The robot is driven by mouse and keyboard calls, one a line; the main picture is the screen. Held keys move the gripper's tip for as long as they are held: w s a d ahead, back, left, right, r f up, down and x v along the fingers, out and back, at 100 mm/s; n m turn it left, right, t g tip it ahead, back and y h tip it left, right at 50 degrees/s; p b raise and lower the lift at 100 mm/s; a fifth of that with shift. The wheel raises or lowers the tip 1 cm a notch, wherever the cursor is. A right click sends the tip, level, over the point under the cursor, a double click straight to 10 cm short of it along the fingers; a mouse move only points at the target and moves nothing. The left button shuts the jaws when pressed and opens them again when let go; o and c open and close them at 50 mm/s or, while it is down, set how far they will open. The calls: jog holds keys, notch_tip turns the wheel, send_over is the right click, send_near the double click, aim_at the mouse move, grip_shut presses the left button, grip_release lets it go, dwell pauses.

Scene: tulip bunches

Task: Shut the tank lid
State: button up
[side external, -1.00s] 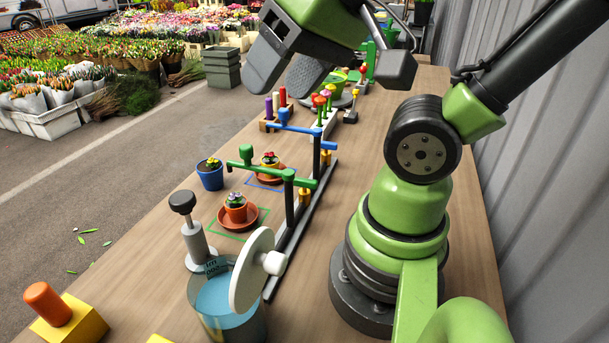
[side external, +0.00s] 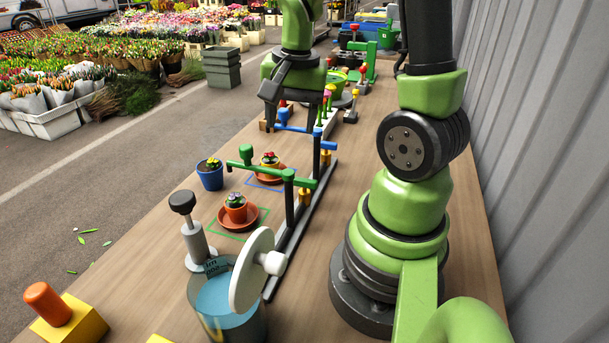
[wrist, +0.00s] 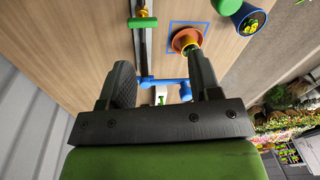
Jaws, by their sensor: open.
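The tank (side external: 227,312) is a clear round vessel with blue water at the front of the table. Its lid (side external: 253,268) is a pale disc with a knob (side external: 273,263), standing tilted up at the tank's right side, so the tank is open. My gripper (side external: 289,128) is well behind the tank, above the blue spout stand (side external: 300,130). In the wrist view my gripper (wrist: 160,80) has its two dark fingers spread apart, with the blue spout bar (wrist: 164,83) showing between them. Nothing is held. The tank and lid are not in the wrist view.
A green spout stand (side external: 285,175) rises between my gripper and the tank. Potted flowers on saucers (side external: 236,218) and a blue pot (side external: 210,175) stand left of it. A grey plunger (side external: 193,232) stands behind the tank. A yellow block (side external: 75,322) with an orange peg lies front left.

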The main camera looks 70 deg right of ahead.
aim_at(305, 179)
jog(key=d+f, duration=0.1)
jog(key=f, duration=0.3)
jog(key=d+f+m+g, duration=0.1)
jog(key=f, duration=0.4)
jog(key=s+d+f+m, duration=0.1)
jog(key=f, duration=0.4)
jog(key=shift+s, duration=0.1)
